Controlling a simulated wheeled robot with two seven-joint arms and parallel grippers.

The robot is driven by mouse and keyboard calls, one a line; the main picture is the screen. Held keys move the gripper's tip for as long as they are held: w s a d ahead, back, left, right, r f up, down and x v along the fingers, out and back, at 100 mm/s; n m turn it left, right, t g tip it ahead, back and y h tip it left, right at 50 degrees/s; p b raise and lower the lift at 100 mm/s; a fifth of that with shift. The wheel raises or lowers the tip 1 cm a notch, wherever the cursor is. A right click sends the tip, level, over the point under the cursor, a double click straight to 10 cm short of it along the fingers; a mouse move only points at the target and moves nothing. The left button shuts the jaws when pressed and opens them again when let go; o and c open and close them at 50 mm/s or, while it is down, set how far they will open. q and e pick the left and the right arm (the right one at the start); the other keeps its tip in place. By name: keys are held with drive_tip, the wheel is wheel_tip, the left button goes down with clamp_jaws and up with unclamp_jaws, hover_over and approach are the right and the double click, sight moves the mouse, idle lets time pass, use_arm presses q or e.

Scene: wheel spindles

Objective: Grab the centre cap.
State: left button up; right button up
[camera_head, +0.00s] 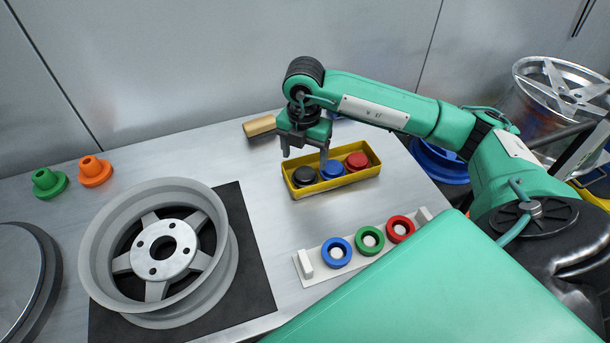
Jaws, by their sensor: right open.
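A yellow tray (336,184) holds three round caps in a row: a black cap (304,175), a blue cap (332,169) and a red cap (357,161). My right gripper (305,157) points down over the back left part of the tray, its fingers apart and nothing visible between them. One finger shows close to the blue cap in the picture; whether it touches cannot be told. A grey wheel (164,249) with an open round centre hole lies on a dark mat (248,262) at the left. My left gripper is not in view.
A white rack (306,266) with blue, green and red rings (370,241) stands in front of the tray. Green and orange flanged pieces (95,171) sit back left. A wooden-handled tool (259,126) lies behind the gripper. Bare table (252,190) separates wheel and tray.

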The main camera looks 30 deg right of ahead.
sight(305, 173)
drive_tip(key=f, duration=0.3)
drive_tip(key=shift+s+f+p, duration=0.2)
drive_tip(key=shift+f+p, duration=0.1)
drive_tip(key=shift+f, duration=0.7)
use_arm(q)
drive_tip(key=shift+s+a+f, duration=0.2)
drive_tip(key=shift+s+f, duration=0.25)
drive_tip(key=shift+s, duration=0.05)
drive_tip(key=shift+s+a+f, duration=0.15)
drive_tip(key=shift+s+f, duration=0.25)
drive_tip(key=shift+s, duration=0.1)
use_arm(e)
drive_tip(key=c, duration=1)
